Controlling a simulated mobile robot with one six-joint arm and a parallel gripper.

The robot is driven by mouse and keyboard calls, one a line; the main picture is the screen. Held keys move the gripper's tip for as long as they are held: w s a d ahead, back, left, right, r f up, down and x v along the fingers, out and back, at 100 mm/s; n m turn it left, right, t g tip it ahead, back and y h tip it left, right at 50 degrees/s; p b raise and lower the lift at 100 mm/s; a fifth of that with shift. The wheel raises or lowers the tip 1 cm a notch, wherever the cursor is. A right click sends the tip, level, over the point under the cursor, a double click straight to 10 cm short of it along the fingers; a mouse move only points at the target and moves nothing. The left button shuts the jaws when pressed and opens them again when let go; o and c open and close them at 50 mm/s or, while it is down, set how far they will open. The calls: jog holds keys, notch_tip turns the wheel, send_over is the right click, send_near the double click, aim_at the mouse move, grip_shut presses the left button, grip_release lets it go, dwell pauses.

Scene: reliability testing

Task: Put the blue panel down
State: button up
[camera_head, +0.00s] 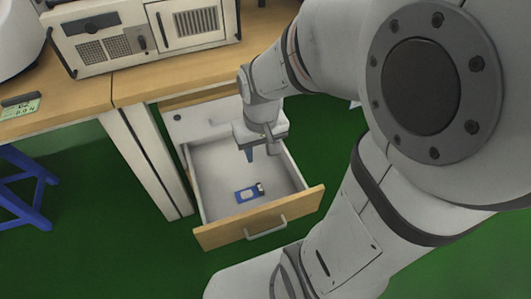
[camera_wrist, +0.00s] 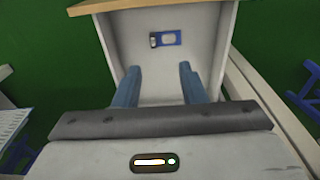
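The blue panel (camera_head: 249,193) lies flat on the bottom of an open drawer (camera_head: 196,200). It is small, with a pale patch and a dark part at one end. It also shows in the wrist view (camera_wrist: 165,39), beyond my fingertips. My gripper (camera_head: 249,154) is above the drawer's inside, toward its back, apart from the panel. In the wrist view my gripper (camera_wrist: 157,68) has its two blue fingers spread wide with nothing between them.
The drawer's wooden front (camera_head: 262,218) has a metal handle (camera_head: 266,229). A wooden desk (camera_head: 165,73) above the drawer carries a grey instrument (camera_head: 140,32). A blue stool (camera_head: 27,190) stands at left on the green floor.

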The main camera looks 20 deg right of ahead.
jog(key=s+r, duration=0.4)
jog(key=s, duration=0.1)
jog(key=shift+a, duration=0.15)
jog(key=shift+w, duration=0.1)
